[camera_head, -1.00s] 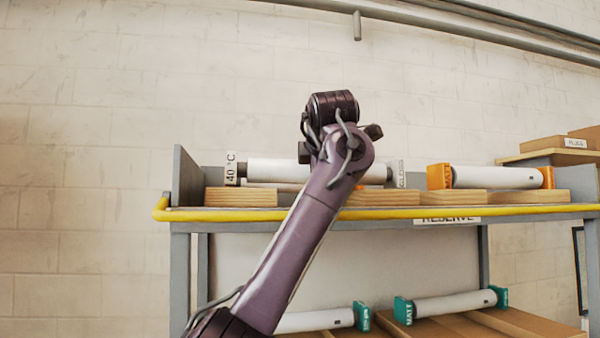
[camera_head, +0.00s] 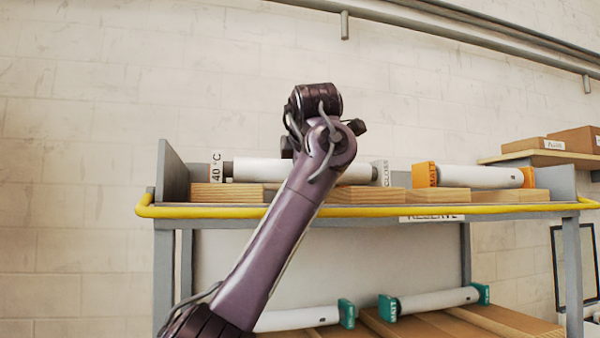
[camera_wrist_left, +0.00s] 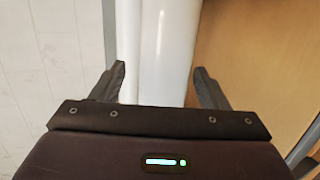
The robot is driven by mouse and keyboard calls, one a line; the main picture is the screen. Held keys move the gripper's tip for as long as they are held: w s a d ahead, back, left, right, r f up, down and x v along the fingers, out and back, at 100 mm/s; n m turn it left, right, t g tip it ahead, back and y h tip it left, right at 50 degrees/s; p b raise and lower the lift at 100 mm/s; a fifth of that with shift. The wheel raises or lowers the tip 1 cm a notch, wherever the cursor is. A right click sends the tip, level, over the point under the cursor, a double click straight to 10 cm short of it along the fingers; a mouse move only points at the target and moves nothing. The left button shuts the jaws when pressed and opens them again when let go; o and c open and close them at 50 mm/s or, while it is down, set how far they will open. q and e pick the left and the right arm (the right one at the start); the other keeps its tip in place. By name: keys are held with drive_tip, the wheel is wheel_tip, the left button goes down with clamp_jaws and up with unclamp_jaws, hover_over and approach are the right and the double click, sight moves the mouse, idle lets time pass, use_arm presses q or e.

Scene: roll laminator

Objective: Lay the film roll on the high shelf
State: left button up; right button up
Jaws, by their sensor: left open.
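A white film roll (camera_head: 262,170) with a grey GLOSS end piece (camera_head: 382,173) lies level on the high shelf, across wooden blocks (camera_head: 225,193). My left arm crosses in front of it and hides its middle. The left gripper's fingers are hidden behind the arm in the head view. In the left wrist view my left gripper (camera_wrist_left: 160,85) is open, with a white roll (camera_wrist_left: 167,50) running between its fingers, apparently not clamped. A second white roll (camera_head: 480,177) with orange MATT ends lies to the right on the same shelf. My right gripper is not in view.
A yellow rail (camera_head: 470,209) runs along the shelf's front edge, and a grey side panel (camera_head: 172,172) closes its left end. White rolls with teal ends (camera_head: 435,301) lie on the lower shelf. Boxes (camera_head: 577,139) stand on a wall shelf at right.

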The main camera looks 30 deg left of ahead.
use_arm(q)
drive_tip(key=v, duration=0.1)
drive_tip(key=b+v, duration=0.2)
drive_tip(key=shift+s+d+f, duration=0.15)
drive_tip(key=shift+d, duration=0.4)
drive_tip(key=b+v, duration=0.2)
drive_tip(key=v, duration=0.5)
drive_tip(key=shift+s+r, duration=0.25)
drive_tip(key=shift+r, duration=0.1)
drive_tip(key=shift+f, duration=0.1)
